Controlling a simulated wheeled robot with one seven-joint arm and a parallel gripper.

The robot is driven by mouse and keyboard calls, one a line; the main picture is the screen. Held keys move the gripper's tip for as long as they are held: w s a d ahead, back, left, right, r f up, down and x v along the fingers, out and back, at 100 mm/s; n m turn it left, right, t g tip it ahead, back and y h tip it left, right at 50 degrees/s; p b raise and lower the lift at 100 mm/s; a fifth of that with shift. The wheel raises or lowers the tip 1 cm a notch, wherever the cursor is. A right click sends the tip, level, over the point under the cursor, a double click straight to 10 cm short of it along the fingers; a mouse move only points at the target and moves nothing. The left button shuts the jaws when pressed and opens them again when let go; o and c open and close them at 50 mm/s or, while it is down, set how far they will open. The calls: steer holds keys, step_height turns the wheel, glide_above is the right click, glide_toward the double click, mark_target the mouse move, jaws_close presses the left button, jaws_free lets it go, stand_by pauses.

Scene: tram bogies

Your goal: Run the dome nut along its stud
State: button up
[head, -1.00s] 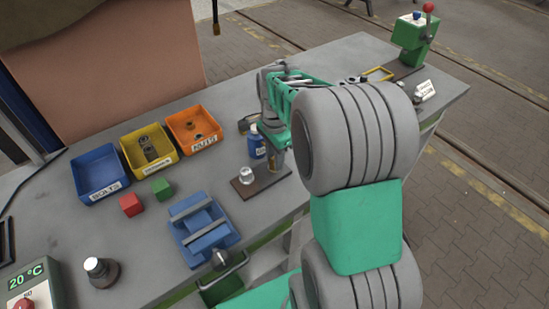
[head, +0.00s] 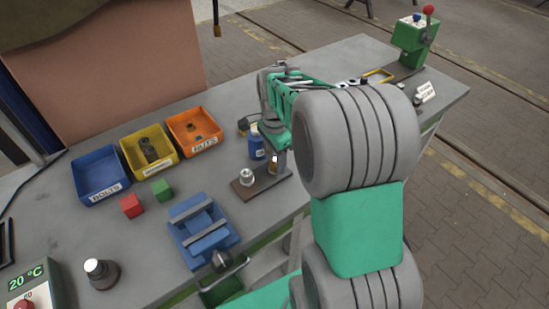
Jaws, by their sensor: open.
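A dark base plate (head: 262,187) lies near the front edge of the workbench. A silver, round-topped piece (head: 247,176), which looks like the dome nut, stands at its left end. At its right end a small brass-coloured piece (head: 273,167) shows beneath my gripper; I cannot tell whether it is a stud or a nut. My gripper (head: 276,160) points down over that right end and is open. The fingertips are small and partly hidden by the wrist, so contact cannot be told. Any stud thread is too small to see.
A blue bottle (head: 256,147) stands close behind the plate. A blue vise (head: 203,230) is to the left, with green (head: 161,189) and red (head: 131,206) blocks. Blue (head: 99,176), yellow (head: 128,153) and orange (head: 181,136) bins stand behind. Bare bench lies between the bins and the plate.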

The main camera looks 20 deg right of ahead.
mark_target(275, 161)
step_height(275, 161, up, 8)
steer(key=shift+f+b, duration=0.1)
steer(key=shift+b, duration=0.4)
